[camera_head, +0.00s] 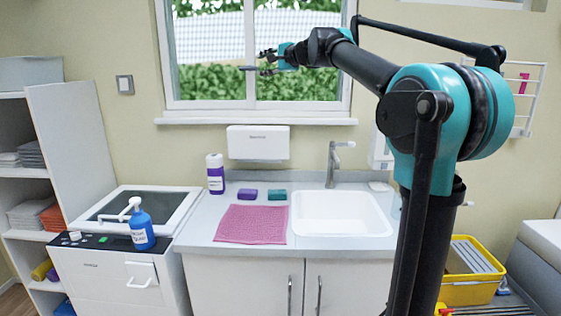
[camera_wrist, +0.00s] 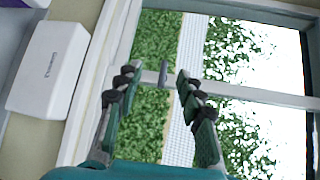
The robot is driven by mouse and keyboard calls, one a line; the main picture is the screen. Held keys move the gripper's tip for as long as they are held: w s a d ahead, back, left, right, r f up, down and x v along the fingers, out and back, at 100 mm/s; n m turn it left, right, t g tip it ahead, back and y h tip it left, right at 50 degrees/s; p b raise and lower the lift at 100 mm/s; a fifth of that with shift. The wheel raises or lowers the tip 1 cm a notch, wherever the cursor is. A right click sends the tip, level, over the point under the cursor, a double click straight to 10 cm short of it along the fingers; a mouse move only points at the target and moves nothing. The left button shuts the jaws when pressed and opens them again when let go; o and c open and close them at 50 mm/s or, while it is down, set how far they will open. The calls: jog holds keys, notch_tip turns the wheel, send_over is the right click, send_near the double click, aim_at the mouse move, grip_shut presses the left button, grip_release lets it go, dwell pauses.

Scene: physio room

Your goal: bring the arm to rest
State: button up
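My gripper (camera_head: 266,62) is raised high in front of the window, at the end of my outstretched arm, well above the counter.
Below are a counter (camera_head: 200,232) with a pink cloth (camera_head: 252,224), two sponges, a white bottle (camera_head: 215,174) and a sink (camera_head: 338,214). A blue pump bottle (camera_head: 141,226) stands on the white unit at left. A white dispenser (camera_head: 258,143) hangs under the window (camera_head: 200,103).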

jog(key=s+d+f+n+g+h, duration=0.2)
jog(key=s+d+f, duration=0.4)
jog(key=f, duration=1.1)
jog(key=s+d+f+n+g+h, duration=0.2)
jog(key=s+d+f, duration=0.4)
jog(key=s+f, duration=0.8)
jog(key=s+d+f+n+g+h, duration=0.2)
jog(key=s+d+f+n, duration=0.3)
jog(key=s+f, duration=0.5)
jog(key=shift+s+d+f+n+h, duration=0.15)
jog(key=shift+f+h, duration=0.15)
jog(key=shift+f, duration=1.35)
jog(key=shift+w+d+f+n+h, duration=0.15)
jog(key=shift+f+h, duration=0.15)
jog(key=shift+f, duration=1.3)
jog(key=shift+s+d+f+n+h, duration=0.15)
jog(key=shift+f+h, duration=0.15)
jog(key=shift+f, duration=1.35)
jog(key=s+d+f+g+h, duration=0.1)
jog(key=s+d+f, duration=0.2)
jog(key=s+f, duration=0.2)
jog(key=s+d+f+n+h, duration=0.1)
jog(key=s+d+f+h, duration=0.1)
jog(key=s+d+f, duration=0.2)
jog(key=s+f, duration=0.1)
jog(key=s, duration=0.2)
jog(key=shift+s+g, duration=0.25)
jog(key=shift+g, duration=0.15)
